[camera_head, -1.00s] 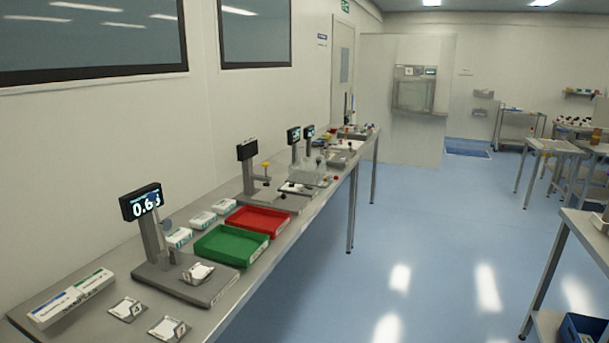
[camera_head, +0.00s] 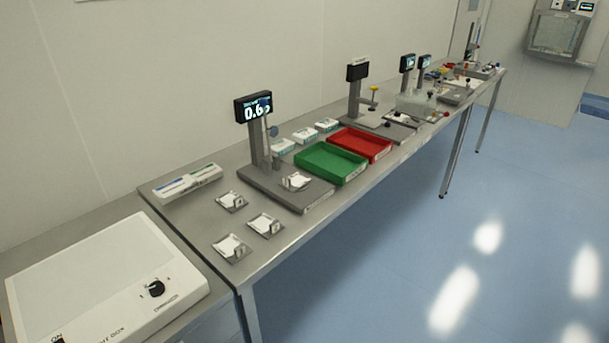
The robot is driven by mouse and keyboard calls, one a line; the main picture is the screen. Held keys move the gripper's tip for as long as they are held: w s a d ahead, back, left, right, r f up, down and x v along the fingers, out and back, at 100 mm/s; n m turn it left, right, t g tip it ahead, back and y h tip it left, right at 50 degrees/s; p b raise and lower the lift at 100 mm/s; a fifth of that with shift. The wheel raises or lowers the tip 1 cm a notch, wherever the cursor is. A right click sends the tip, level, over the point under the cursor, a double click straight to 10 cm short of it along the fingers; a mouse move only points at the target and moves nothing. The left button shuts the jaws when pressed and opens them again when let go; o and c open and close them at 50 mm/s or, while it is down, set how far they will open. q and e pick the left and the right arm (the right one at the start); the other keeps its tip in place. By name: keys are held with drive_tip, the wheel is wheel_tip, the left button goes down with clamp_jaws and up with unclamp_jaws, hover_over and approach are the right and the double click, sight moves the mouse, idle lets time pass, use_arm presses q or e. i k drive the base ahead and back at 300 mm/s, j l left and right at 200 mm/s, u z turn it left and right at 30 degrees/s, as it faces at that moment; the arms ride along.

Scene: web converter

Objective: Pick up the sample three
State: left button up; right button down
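Several small sample holders lie on the long steel table. Three sit together at its near end: one at the back (camera_head: 231,201), one at the right (camera_head: 265,224) and one nearest (camera_head: 232,247). Each is a grey plate with a white piece and a small upright tag. The tag markings are too small to read, so I cannot tell which is sample three. A further white piece (camera_head: 296,181) rests on the base of the measuring stand (camera_head: 260,140), whose display reads about 0.6. Neither of my grippers is in view.
A green tray (camera_head: 331,163) and a red tray (camera_head: 360,144) sit beyond the stand. A white box (camera_head: 187,182) lies along the wall side. A light box (camera_head: 100,280) with a black knob stands on the adjoining surface. The blue floor (camera_head: 400,250) on the right is clear.

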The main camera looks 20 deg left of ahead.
sight(296, 177)
drive_tip(key=k+l+u, duration=0.1)
drive_tip(key=l+u, duration=0.3)
drive_tip(key=k+l+u, duration=0.1)
drive_tip(key=l+u, duration=0.25)
drive_tip(key=i, duration=0.1)
drive_tip(key=l+u, duration=0.05)
